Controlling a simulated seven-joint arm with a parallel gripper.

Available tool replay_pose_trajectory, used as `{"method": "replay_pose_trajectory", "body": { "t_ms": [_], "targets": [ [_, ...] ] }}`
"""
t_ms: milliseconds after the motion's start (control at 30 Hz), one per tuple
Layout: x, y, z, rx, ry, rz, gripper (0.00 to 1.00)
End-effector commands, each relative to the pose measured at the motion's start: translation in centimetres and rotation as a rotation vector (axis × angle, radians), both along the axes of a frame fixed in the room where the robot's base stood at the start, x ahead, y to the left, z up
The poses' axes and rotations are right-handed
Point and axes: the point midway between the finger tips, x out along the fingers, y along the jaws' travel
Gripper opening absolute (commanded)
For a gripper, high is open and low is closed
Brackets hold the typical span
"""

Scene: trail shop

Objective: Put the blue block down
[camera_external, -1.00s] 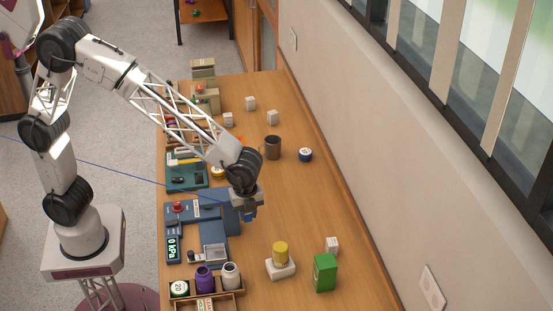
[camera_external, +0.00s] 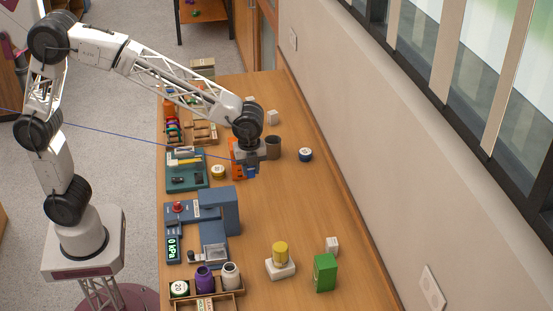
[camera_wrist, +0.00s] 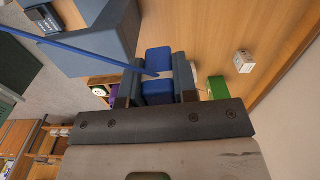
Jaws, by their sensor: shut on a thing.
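The blue block (camera_wrist: 158,75) is held between the two fingers of my gripper (camera_wrist: 158,95) in the wrist view. In the external view my gripper (camera_external: 250,168) is shut on it above the wooden table (camera_external: 260,220), beside an orange item (camera_external: 237,158). Only a small part of the block (camera_external: 252,174) shows below the fingers there. I cannot tell exactly how high it is above the table.
A brown mug (camera_external: 272,147) stands close behind my gripper, with a round blue-and-white tin (camera_external: 305,154) to its right. A blue press-like machine (camera_external: 215,222) stands nearer the camera. A yellow cylinder (camera_external: 280,252) and green box (camera_external: 325,272) stand further front. The middle of the table is clear.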

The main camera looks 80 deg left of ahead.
Motion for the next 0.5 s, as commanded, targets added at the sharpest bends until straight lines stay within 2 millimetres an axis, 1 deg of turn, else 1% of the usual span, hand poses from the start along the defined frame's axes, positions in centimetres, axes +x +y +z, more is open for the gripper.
{"method": "replay_pose_trajectory", "body": {
  "t_ms": [33,100,400,433,500],
  "targets": [
    [0.2,1.2,0.0,0.000,-0.001,-0.004,0.04],
    [0.4,2.4,0.1,0.000,-0.001,-0.014,0.04],
    [0.8,6.7,0.0,0.000,-0.001,-0.048,0.04],
    [0.8,6.4,-1.2,0.000,0.003,-0.050,0.04],
    [0.7,6.4,-2.9,0.001,0.005,-0.050,0.04]
  ]
}}
